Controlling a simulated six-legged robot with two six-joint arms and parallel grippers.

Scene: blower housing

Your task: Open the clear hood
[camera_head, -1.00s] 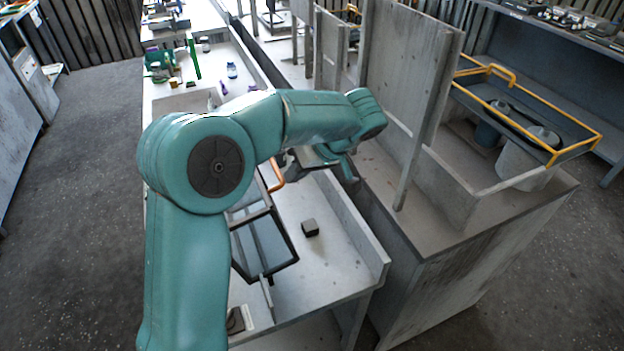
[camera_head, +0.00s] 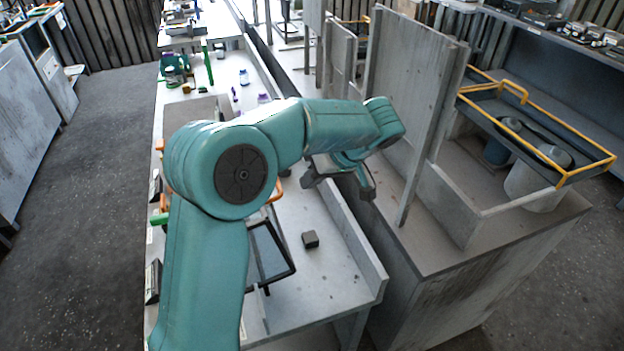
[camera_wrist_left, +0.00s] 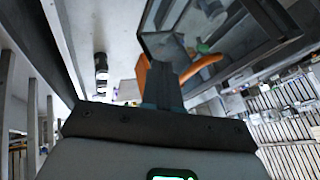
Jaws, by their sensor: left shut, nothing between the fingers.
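The clear hood (camera_head: 268,252) has a dark frame and see-through panels. It sits on the pale bench, partly hidden behind my left arm. Its orange handle (camera_head: 279,190) shows just past my elbow. I cannot tell whether the fingers touch the handle. My right gripper is not in view.
A small dark block (camera_head: 310,240) lies on the bench right of the hood. A raised bench edge (camera_head: 358,250) and a tall grey board (camera_head: 410,95) stand to the right. A yellow-railed tray (camera_head: 540,130) is farther right. Bottles and tools lie at the bench's far end.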

